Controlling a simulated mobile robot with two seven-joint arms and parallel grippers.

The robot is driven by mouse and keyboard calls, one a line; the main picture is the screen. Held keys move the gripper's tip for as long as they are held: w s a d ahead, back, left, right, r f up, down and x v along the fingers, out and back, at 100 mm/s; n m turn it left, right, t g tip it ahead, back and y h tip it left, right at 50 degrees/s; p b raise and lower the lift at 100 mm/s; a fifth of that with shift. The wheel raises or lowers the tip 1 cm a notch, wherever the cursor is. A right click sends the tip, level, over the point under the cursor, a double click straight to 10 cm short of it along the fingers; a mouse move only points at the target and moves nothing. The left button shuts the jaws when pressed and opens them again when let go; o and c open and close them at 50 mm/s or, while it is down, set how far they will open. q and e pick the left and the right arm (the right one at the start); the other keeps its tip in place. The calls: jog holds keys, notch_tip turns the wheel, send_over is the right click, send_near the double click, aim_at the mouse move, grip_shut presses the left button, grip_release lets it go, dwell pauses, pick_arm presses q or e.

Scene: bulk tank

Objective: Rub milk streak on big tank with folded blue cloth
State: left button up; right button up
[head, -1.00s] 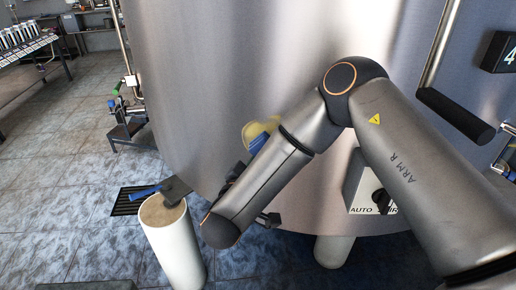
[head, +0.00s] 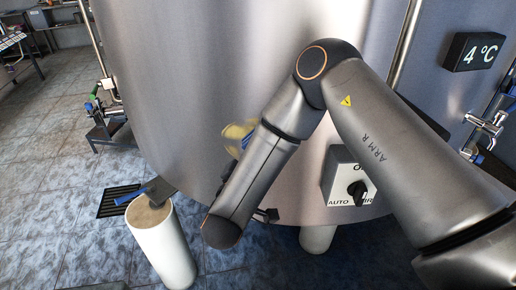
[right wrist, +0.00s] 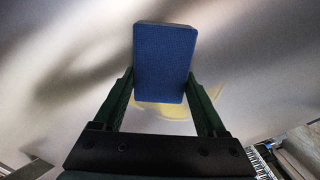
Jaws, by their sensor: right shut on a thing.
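The big tank (head: 220,60) is a tall brushed-steel wall filling the middle of the head view. A yellowish milk streak (head: 236,131) marks its lower wall, partly hidden behind my right arm. In the right wrist view the streak (right wrist: 207,106) shows behind and beside the folded blue cloth (right wrist: 165,60). My right gripper (right wrist: 163,88) is shut on the cloth, a flat rectangular pad, with one finger on each side. The cloth is in front of the tank wall; I cannot tell whether it touches. In the head view my right forearm mostly hides the gripper. My left gripper is not in view.
A pale round post (head: 163,245) stands at lower left, with a blue-handled scraper (head: 148,191) on top. A switch box (head: 347,176) and a 4 °C display (head: 474,52) are on the tank's right side. A floor grate (head: 117,203) lies left.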

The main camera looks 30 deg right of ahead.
aim_at(218, 115)
jog(key=shift+w+a+b, duration=0.65)
jog(key=shift+w+a, duration=1.8)
jog(key=shift+w, duration=0.15)
jog(key=shift+w+a+f+b, duration=0.1)
jog(key=shift+w+a+b, duration=0.4)
jog(key=shift+w+a, duration=0.7)
jog(key=shift+a, duration=0.05)
jog(key=shift+d+r+p, duration=0.1)
jog(key=shift+r+p, duration=0.9)
jog(key=shift+r, duration=0.35)
jog(key=shift+s+d+p, duration=0.55)
jog(key=shift+s+d, duration=0.05)
jog(key=shift+s+d+f+p, duration=0.15)
jog(key=shift+s+d+p, duration=0.3)
jog(key=shift+s+d, duration=2.65)
jog(key=shift+s, duration=0.1)
jog(key=shift+r+p, duration=1.25)
jog(key=shift+p, duration=0.05)
jog(key=shift+w+a+f, duration=0.1)
jog(key=shift+w+a, duration=0.2)
jog(key=shift+a, duration=0.05)
jog(key=shift+w+a+b, duration=0.75)
jog(key=shift+w+a, duration=1.45)
jog(key=shift+w, duration=0.05)
jog(key=shift+w+a+b, duration=0.6)
jog(key=shift+w+a, duration=0.55)
jog(key=shift+w, duration=0.15)
